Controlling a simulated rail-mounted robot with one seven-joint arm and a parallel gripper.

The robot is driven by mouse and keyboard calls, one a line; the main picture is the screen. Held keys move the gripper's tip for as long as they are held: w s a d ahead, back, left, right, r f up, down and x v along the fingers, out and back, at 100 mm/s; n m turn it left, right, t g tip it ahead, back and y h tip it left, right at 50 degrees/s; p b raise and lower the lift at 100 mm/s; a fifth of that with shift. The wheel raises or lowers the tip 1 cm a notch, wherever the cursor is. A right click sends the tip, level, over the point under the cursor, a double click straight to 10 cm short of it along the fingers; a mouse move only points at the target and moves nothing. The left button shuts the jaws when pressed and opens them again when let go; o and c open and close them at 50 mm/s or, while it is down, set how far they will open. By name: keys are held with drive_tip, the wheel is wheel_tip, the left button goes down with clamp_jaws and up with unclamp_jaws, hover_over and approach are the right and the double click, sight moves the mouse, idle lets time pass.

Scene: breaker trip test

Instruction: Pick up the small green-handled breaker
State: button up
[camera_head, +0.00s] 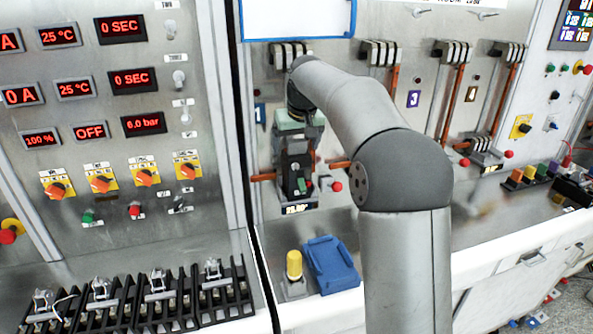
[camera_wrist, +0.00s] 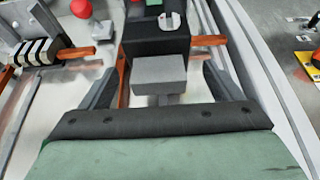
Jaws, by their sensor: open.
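The small black breaker with a green handle (camera_head: 300,184) sits at the leftmost panel station, between orange bars. My gripper (camera_head: 297,142) is at its upper part, partly covering it, with the pale green gripper body above. In the wrist view the breaker's black body (camera_wrist: 157,42) lies ahead, with a white round part on it and a bit of green at the top edge. My gripper (camera_wrist: 160,84) is open, its dark fingers left and right of a grey block (camera_wrist: 159,74). Whether the fingers touch anything cannot be told.
A red knob (camera_head: 335,186) is just right of the breaker. Below, a yellow-topped button (camera_head: 294,265) and a blue block (camera_head: 331,264) stand on the ledge. Several black breakers (camera_head: 156,302) line the lower left. Orange bars (camera_wrist: 208,40) flank the breaker.

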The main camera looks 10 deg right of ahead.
drive_tip(key=shift+x, duration=1.5)
drive_tip(key=c, duration=1.8)
drive_tip(key=shift+r, duration=0.15)
clamp_jaws()
